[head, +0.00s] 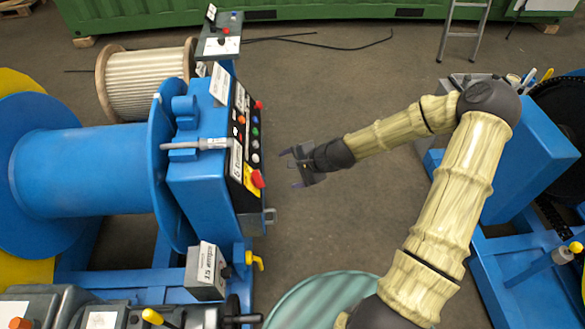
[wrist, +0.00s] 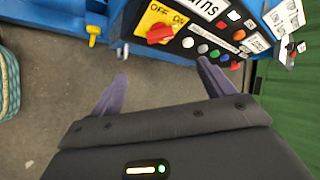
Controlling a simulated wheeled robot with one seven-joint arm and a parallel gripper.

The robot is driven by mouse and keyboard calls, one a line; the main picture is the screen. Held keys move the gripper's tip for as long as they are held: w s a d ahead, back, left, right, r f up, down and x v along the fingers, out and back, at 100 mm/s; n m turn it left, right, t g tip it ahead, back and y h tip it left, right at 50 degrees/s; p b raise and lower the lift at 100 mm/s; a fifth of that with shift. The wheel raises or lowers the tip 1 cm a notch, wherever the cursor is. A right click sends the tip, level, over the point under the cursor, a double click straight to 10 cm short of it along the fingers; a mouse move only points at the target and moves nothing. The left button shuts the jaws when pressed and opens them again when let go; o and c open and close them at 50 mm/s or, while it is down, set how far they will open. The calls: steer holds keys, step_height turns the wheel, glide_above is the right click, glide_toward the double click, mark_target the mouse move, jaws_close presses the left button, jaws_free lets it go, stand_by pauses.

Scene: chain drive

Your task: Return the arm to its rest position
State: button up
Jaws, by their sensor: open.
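My gripper (head: 291,168) is open and empty in the head view. It hangs in the air just right of the blue machine's control panel (head: 243,140), with a visible gap in that view. My arm (head: 456,190), in pale yellow-brown covers, bends up from the bottom, over at an elbow at the upper right, and reaches left to the panel. In the wrist view the two purple-grey fingers (wrist: 160,88) are spread apart with nothing between them. The panel with its red rotary switch (wrist: 160,33) and several coloured buttons lies beyond the fingertips.
A large blue reel (head: 75,170) stands left of the panel. A wound spool (head: 148,82) stands behind it. Another blue machine (head: 535,150) with a dark chain wheel is at the right. A greenish round drum (head: 318,300) is at the bottom. The floor (head: 330,85) behind the gripper is mostly clear.

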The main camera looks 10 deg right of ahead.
steer(key=shift+s, duration=0.1)
steer(key=s+d+r+n+g+h+p, duration=0.1)
steer(key=s+d+r+n+h+p, duration=0.1)
steer(key=s+r+n, duration=0.4)
steer(key=s+d+r+n+g+h+p, duration=0.1)
steer(key=s+d+r+n+h+p, duration=0.2)
steer(key=s+r, duration=0.9)
steer(key=d+r+n+h, duration=0.1)
steer(key=d+n, duration=0.2)
steer(key=shift+s+d+r+g+h, duration=0.15)
steer(key=shift+s+r+g+h, duration=0.15)
steer(key=shift+h, duration=0.1)
